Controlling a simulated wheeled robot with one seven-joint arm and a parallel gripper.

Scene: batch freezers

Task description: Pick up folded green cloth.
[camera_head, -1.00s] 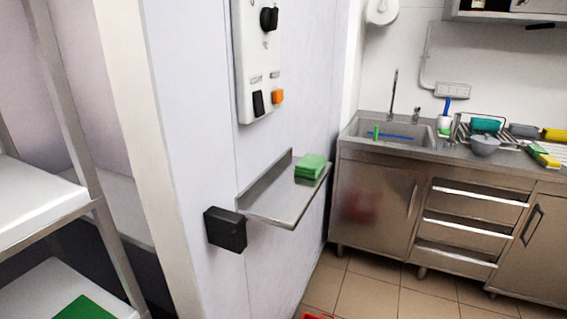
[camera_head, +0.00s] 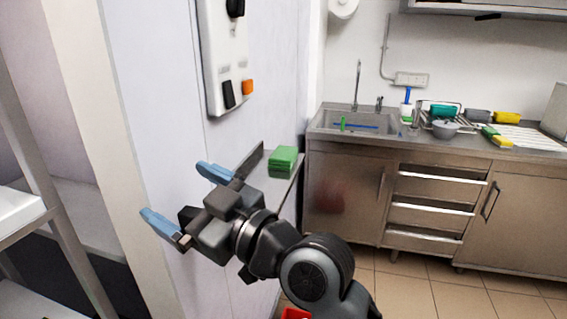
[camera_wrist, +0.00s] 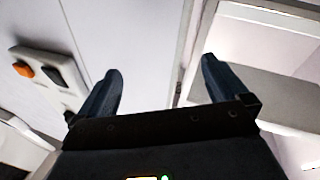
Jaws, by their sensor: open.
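The folded green cloth (camera_head: 283,159) lies as a small stacked block on a metal wall shelf (camera_head: 281,188), in the head view. My gripper (camera_head: 181,198) is open and empty, with blue fingertips pointing left toward the wall. It is left of the cloth and apart from it. My gripper and arm hide much of the shelf. In the wrist view my gripper (camera_wrist: 158,85) shows two dark, spread fingers with nothing between them; the cloth is not in that view.
A control panel (camera_head: 222,60) with a black knob and an orange switch is on the wall above the shelf. A white shelving rack (camera_head: 22,212) stands at left. A steel sink counter (camera_head: 345,185) with drawers is at back right. Tiled floor lies open at right.

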